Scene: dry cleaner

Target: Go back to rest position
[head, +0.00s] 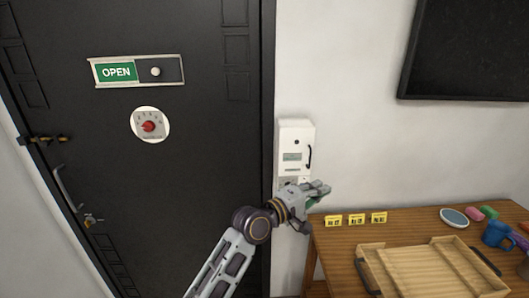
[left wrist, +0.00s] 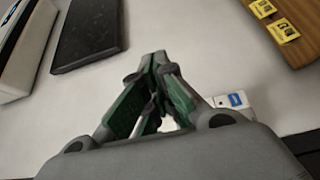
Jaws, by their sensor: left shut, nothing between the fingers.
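My left arm reaches up from the bottom of the head view. My left gripper (head: 318,190) is shut and empty, in front of the lower part of a white wall box (head: 295,145) and partly hiding it. In the left wrist view the fingertips of my left gripper (left wrist: 160,62) are together with nothing between them. A white corner of a box (left wrist: 236,103) with a blue label shows just right of the fingers. I cannot tell whether the gripper touches the wall box. My right gripper is not in view.
A black door (head: 200,200) with an OPEN sign (head: 116,72) and red-knob dial (head: 149,125) stands left. A wooden table (head: 335,264) at right bears yellow number tags (head: 357,219), a wooden tray (head: 425,268) and a blue mug (head: 494,234). A dark board (head: 468,50) hangs above.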

